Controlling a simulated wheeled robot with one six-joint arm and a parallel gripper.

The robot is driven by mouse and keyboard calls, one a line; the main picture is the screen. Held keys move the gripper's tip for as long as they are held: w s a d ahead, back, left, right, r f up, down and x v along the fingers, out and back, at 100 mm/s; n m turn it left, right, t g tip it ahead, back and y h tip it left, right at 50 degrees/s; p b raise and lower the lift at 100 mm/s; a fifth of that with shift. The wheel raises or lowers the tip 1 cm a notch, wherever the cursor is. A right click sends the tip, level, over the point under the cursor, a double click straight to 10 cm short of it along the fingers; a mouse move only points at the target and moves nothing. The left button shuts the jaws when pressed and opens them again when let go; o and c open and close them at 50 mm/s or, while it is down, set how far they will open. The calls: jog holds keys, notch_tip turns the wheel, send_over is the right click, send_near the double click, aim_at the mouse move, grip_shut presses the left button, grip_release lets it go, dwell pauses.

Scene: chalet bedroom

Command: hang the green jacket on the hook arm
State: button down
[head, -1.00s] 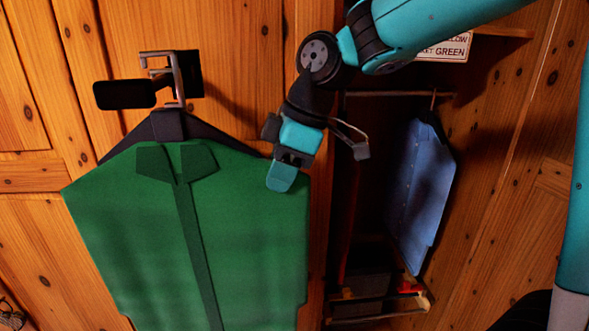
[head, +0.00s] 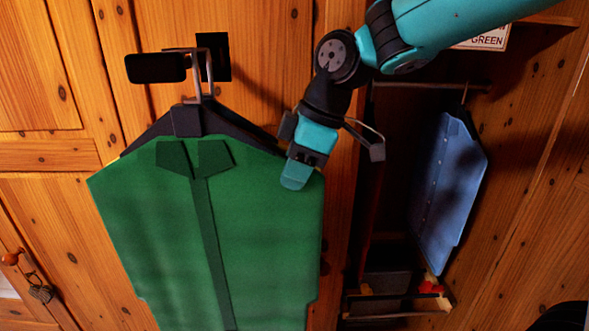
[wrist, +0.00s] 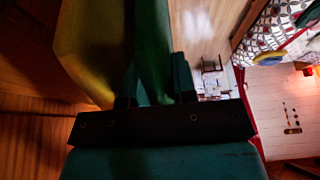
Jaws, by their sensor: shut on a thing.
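The green jacket (head: 255,235) hangs spread on a dark hanger (head: 187,121), facing me, in front of the wooden wall. The grey metal hook of the hanger (head: 208,78) rises at the hook arm, between its black wall plate (head: 221,57) and its black end piece (head: 155,68). I cannot tell whether the hook rests on the arm. My gripper (head: 296,174) is shut on the jacket's right shoulder. In the wrist view, dark green cloth (wrist: 152,50) runs between my teal fingers (wrist: 155,92); the hook arm is not visible there.
An open closet stands to the right, with a blue shirt (head: 448,190) on a rail (head: 425,87). A shelf with dark boxes (head: 385,284) is low inside it. A sign (head: 488,38) is above. A padlock (head: 41,293) hangs on the door at lower left.

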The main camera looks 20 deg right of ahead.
jog(key=c, duration=0.8)
grip_release()
jog(key=shift+c, duration=0.2)
jog(key=p+v, duration=0.2)
jog(key=v, duration=1.5)
jog(key=shift+r, duration=0.3)
jog(key=s+a+f+m+b, duration=0.2)
jog(key=s+f, duration=0.3)
jog(key=f, duration=0.4)
jog(key=s+a+f+m+g+b, duration=0.1)
jog(key=s+a+f+m+b, duration=0.1)
jog(key=s+f, duration=0.4)
jog(key=s+a+f+m+b, duration=0.3)
jog(key=s+f+b, duration=0.2)
jog(key=f, duration=0.7)
jog(key=shift+s+a+f+g+b, duration=0.2)
jog(key=shift+s+a+g+b, duration=0.1)
jog(key=shift+s+b, duration=0.05)
